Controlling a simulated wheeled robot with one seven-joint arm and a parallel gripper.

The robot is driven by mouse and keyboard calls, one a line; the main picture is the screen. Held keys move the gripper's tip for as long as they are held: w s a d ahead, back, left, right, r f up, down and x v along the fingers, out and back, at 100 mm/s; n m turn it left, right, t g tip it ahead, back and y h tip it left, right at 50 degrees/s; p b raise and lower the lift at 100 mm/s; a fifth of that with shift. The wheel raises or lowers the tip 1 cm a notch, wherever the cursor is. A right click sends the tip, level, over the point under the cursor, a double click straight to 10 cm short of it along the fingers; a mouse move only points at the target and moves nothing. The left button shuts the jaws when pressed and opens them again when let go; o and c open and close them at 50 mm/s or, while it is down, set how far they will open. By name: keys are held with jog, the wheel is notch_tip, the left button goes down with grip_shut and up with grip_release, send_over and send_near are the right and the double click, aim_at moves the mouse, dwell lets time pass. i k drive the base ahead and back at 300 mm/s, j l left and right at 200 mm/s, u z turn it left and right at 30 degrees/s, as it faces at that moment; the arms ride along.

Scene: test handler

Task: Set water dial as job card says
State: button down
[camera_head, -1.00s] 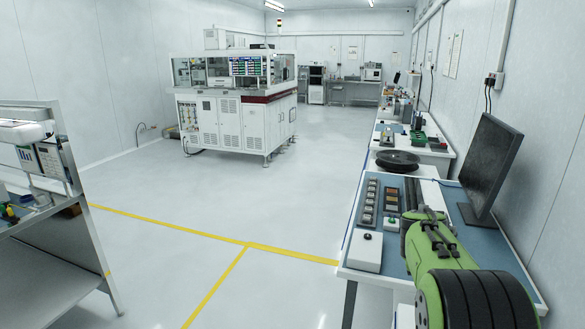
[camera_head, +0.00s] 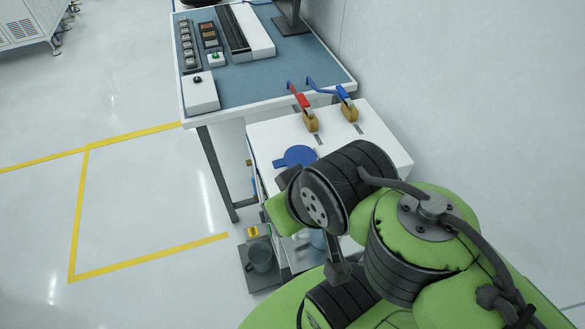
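A flat blue disc (camera_head: 296,156) with a short tab toward the left lies on the white cabinet top (camera_head: 268,138); it may be the dial, but I cannot read any marks on it. Behind it stand a red-handled lever tap (camera_head: 302,101) and a blue-handled lever tap (camera_head: 345,102), both with brass bodies. My green and black arm covers the front right of the cabinet top and comes close to the disc in the picture. I cannot make out my gripper's fingertips. No readable job card shows.
A blue-topped bench (camera_head: 262,88) stands behind the cabinet, holding a white button box (camera_head: 200,92), a small green-button box (camera_head: 216,59) and rows of switches. The floor at left, with yellow lines, is open.

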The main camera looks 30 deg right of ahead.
aim_at(264, 217)
jog(key=z, duration=1)
jog(key=j, duration=0.85)
jog(key=k+j+z, duration=0.25)
jog(key=j, duration=0.25)
jog(key=k+j+z, duration=0.1)
jog(key=j+z, duration=0.15)
jog(key=j, duration=0.25)
jog(key=k+j+z, duration=0.25)
jog(key=j, duration=0.2)
jog(key=k+j+z, duration=0.2)
jog(key=k+j, duration=0.1)
jog(key=j, duration=0.1)
